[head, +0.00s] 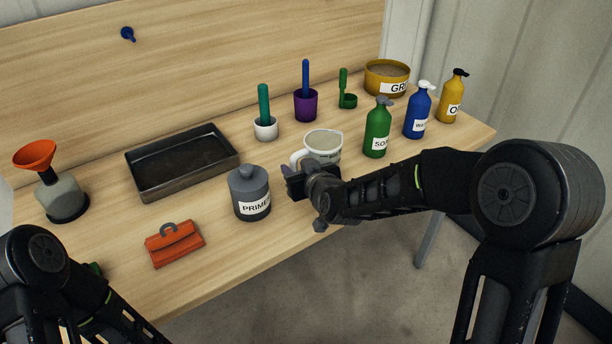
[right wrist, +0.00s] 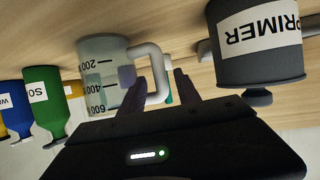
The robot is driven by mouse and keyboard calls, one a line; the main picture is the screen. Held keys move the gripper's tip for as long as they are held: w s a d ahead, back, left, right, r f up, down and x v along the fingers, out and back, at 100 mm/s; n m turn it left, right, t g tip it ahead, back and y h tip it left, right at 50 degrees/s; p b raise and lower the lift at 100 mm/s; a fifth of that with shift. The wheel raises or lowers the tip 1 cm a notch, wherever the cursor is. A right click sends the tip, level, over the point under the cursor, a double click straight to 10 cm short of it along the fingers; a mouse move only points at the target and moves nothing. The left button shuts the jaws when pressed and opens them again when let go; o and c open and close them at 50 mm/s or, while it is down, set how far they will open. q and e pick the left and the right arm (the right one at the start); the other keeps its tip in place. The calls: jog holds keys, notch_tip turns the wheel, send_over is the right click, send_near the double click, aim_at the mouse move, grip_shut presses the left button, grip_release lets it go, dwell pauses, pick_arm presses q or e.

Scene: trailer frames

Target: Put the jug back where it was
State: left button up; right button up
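My right gripper (head: 296,182) is at the handle side of the jug. In the wrist view its two fingers (right wrist: 157,90) are spread, with the handle between or just beyond them; contact cannot be told. My left arm shows at lower left in the head view, but its gripper is out of view.
A grey primer can (head: 250,193) stands close left of my right gripper. Green (head: 377,130), blue (head: 418,112) and yellow (head: 452,98) pump bottles stand to the right. A dark tray (head: 181,190), an orange case (head: 175,243) and a funnel-topped container (head: 62,196) are left.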

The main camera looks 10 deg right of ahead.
jog(key=v, duration=0.6)
jog(key=shift+s, duration=0.4)
